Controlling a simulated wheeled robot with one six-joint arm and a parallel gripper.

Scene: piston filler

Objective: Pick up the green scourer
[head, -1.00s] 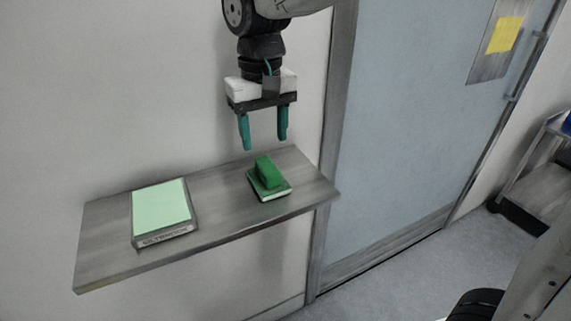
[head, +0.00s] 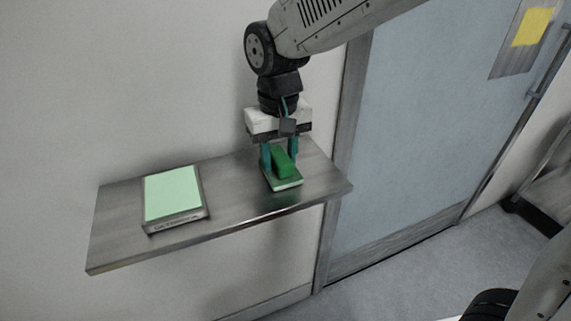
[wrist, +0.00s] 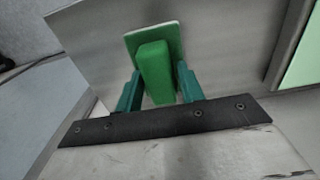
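The green scourer (head: 284,165) stands on the right part of the wall shelf. It has an upright block-shaped handle on a flat green pad with a pale lower layer. In the wrist view the scourer (wrist: 156,72) lies between my two teal fingers. My gripper (head: 280,165) is low over it, with one finger on each side of the block. The fingers (wrist: 160,75) are apart, with narrow gaps seeming to show beside the block. Whether either finger touches it is hard to tell. The pad rests on the shelf.
The grey shelf (head: 235,200) is fixed to a white wall. A dark-edged box with a pale green top (head: 172,193) lies on its left part. Bare shelf separates it from the scourer. A blue-grey door (head: 420,130) is to the right.

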